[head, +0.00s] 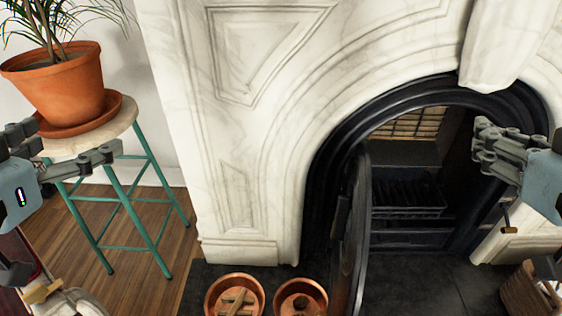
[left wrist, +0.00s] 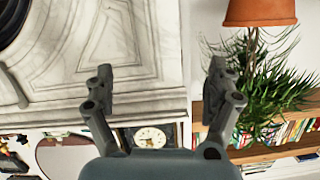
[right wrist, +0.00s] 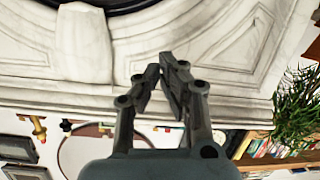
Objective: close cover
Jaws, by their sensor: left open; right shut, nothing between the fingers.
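The fireplace cover (head: 352,235) is a dark panel seen nearly edge-on in the head view. It stands swung outward at the left side of the arched black opening (head: 410,185), so the grate inside shows. A small dark handle or latch (head: 341,214) sits on it. My left gripper (head: 112,152) is open and empty at the left, in front of the plant stool and well apart from the cover. My right gripper (head: 484,146) is shut and empty at the right, in front of the marble and the opening's right edge. The wrist views do not show the cover.
Two copper pots (head: 234,296) (head: 300,297) stand on the dark hearth (head: 430,290) just left of the cover's foot. A wicker basket (head: 530,295) is at lower right. A potted plant (head: 62,85) rests on a teal-legged stool (head: 125,200). The hearth before the opening looks clear.

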